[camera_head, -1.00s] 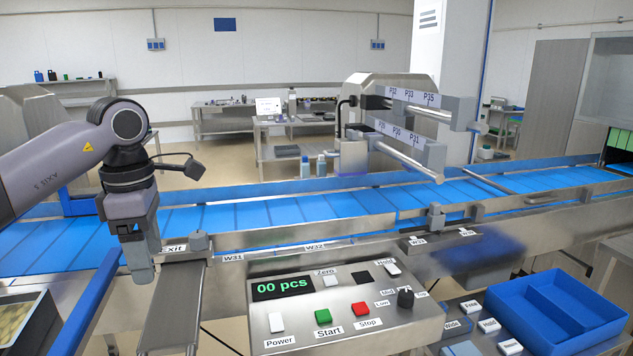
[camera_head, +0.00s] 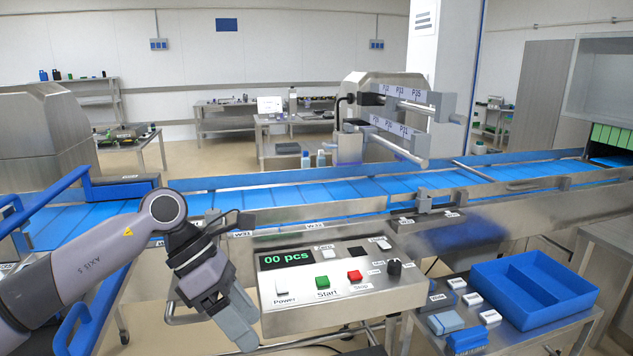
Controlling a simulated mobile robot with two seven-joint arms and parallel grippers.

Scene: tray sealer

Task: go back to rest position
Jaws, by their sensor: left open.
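My left gripper (camera_head: 236,322) is in front of and left of the control panel, pointing down and to the right. Its jaws are open and nothing shows between them. Its arm comes in from the lower left. The control panel (camera_head: 330,302) shows "00 pcs" on its display, with white, green and red buttons and a black knob. The gripper appears apart from the panel, beside its left end. My right gripper is not in view.
The blue conveyor (camera_head: 290,195) runs across behind the panel. A blue divided bin (camera_head: 533,318) and several small labelled blocks stand on a side table at the lower right. A blue brush (camera_head: 467,341) lies at that table's front. Blue rails (camera_head: 88,318) stand at the left.

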